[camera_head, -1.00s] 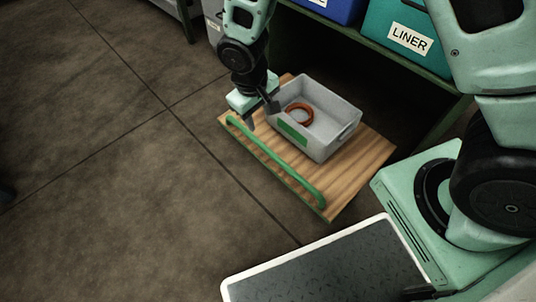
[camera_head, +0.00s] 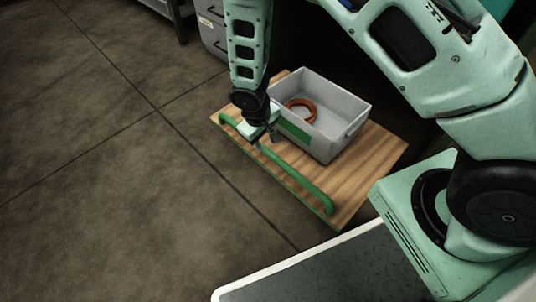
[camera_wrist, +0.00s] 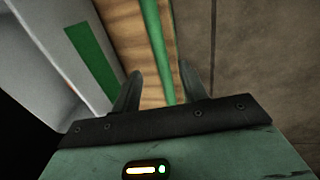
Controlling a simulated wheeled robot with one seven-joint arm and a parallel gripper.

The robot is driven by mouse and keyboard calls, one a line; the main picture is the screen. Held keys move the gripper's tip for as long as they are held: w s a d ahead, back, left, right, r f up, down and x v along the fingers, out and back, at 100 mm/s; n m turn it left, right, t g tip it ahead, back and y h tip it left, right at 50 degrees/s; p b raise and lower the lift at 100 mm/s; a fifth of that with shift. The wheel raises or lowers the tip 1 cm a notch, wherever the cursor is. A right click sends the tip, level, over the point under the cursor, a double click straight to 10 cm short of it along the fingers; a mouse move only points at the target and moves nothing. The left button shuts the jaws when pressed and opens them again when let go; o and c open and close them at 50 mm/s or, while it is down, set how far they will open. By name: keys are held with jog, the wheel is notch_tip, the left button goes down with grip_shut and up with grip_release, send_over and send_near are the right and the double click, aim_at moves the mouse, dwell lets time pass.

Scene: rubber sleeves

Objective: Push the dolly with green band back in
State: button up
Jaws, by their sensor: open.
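The dolly (camera_head: 365,172) is a wooden board on the floor with a green bar (camera_head: 300,175) along its front edge. A grey bin (camera_head: 345,118) with a green band (camera_head: 293,130) stands on it and holds an orange-brown ring (camera_head: 302,108). My gripper (camera_head: 264,146) is open and points down at the green bar, left of its middle, in front of the bin. In the wrist view the green bar (camera_wrist: 156,45) runs between the two fingertips (camera_wrist: 161,75). Whether the fingers touch it I cannot tell.
A grey drawer unit (camera_head: 212,35) and a metal rack leg (camera_head: 178,22) stand at the back. A dark space lies behind the dolly. The tiled floor (camera_head: 90,180) at left is clear. My own base and arm fill the lower right.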

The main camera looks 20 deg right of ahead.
aim_at(269, 151)
jog(key=f+b, duration=0.1)
jog(key=f, duration=0.1)
jog(key=d+f+b, duration=0.1)
jog(key=f, duration=0.1)
jog(key=f+b, duration=0.1)
jog(key=f, duration=0.2)
jog(key=shift+w+d+f, duration=0.1)
jog(key=shift+w+d, duration=0.1)
jog(key=shift+w, duration=0.05)
grip_shut()
